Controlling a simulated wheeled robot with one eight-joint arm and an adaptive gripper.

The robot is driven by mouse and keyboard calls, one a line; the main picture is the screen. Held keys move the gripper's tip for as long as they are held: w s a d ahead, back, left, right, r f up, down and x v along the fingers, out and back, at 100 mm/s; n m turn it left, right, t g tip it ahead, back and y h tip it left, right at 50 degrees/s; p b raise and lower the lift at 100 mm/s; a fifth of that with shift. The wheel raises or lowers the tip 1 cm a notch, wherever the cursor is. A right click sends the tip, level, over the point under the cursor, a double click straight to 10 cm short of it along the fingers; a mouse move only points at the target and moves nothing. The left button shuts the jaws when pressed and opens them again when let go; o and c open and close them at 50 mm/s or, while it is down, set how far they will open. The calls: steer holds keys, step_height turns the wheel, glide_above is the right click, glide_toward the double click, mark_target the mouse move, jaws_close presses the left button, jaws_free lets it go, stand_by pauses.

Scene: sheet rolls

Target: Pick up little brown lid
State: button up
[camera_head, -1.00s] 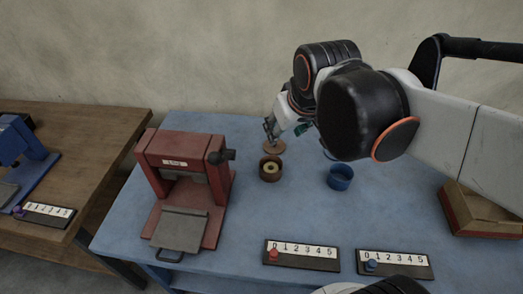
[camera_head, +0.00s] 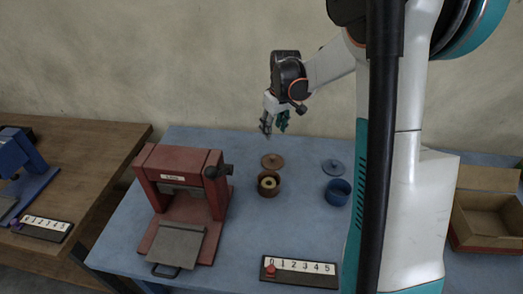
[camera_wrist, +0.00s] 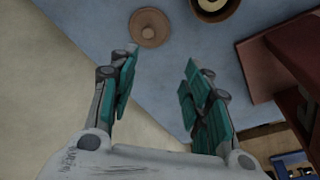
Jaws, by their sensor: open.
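The little brown lid (camera_head: 272,161) is a flat round disc with a small knob, lying on the blue table behind the brown pot. It also shows near the top of the wrist view (camera_wrist: 150,28). The brown pot (camera_head: 268,190) is uncovered and has a pale ring-shaped thing inside. My gripper (camera_head: 274,130) is open and empty, raised above the table's back part, above and behind the lid. In the wrist view its teal fingers (camera_wrist: 160,80) are apart, with the lid beyond the tips.
A red press (camera_head: 184,200) stands left of the pot. A blue pot (camera_head: 337,192) and blue lid (camera_head: 333,168) are to the right. A number strip (camera_head: 300,271) lies in front, and an open box (camera_head: 487,217) stands at the far right. The wall (camera_head: 200,60) is close behind.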

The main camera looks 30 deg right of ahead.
step_height(320, 180, down, 4)
steer(key=w+d, duration=0.2)
steer(key=b, duration=0.3)
glide_above(273, 157)
steer(key=s, duration=0.1)
step_height(273, 157, down, 8)
steer(key=shift+a+f, duration=0.1)
steer(key=shift+f, duration=0.1)
steer(key=shift+w+f+b, duration=0.25)
steer(key=shift+f+b, duration=0.3)
steer(key=shift+f, duration=0.8)
steer(key=shift+w+f+b, duration=0.25)
steer(key=shift+f+b, duration=0.25)
steer(key=shift+f, duration=0.8)
steer(key=shift+r, duration=0.1)
steer(key=c, duration=1)
